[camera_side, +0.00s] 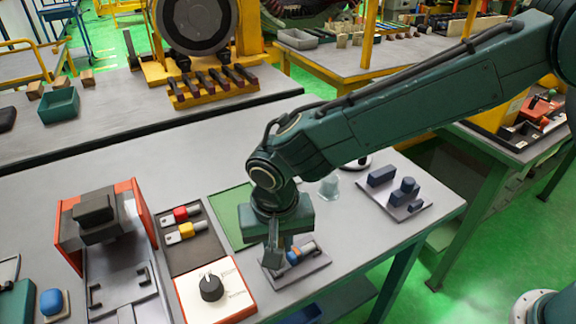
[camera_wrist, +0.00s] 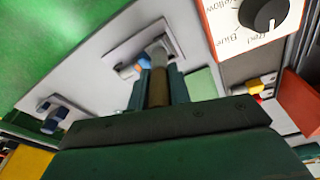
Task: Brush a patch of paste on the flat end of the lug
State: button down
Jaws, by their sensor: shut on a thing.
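My gripper (camera_wrist: 158,83) is shut on a slim brown-handled tool (camera_wrist: 159,88), apparently the brush, whose pale grey tip (camera_wrist: 157,52) points away from the wrist. In the side view my gripper (camera_side: 276,260) points down over a small grey plate (camera_side: 313,268). On that plate lies the lug (camera_side: 294,257), with a blue sleeve, an orange part and a grey end. Its blue sleeve shows left of the brush in the wrist view (camera_wrist: 126,70). My gripper partly hides the lug in the side view. I cannot tell whether the brush touches it, and no paste is clearly visible.
Left of my gripper are a green mat (camera_side: 231,214), a dark tray (camera_side: 192,251) with red and yellow lugs, and a dial box (camera_side: 217,296). A translucent jar (camera_side: 328,187) stands behind, with blue blocks (camera_side: 403,190) on a plate at right.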

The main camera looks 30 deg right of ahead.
jog(key=shift+s+f, duration=0.1)
jog(key=shift+s, duration=0.3)
dwell(0.3)
jog(key=shift+w, duration=0.4)
jog(key=shift+s, duration=0.35)
dwell(0.6)
jog(key=shift+w, duration=0.35)
dwell(0.3)
jog(key=shift+s, duration=0.35)
dwell(0.3)
jog(key=shift+w, duration=0.2)
dwell(0.5)
jog(key=shift+r, duration=3.6)
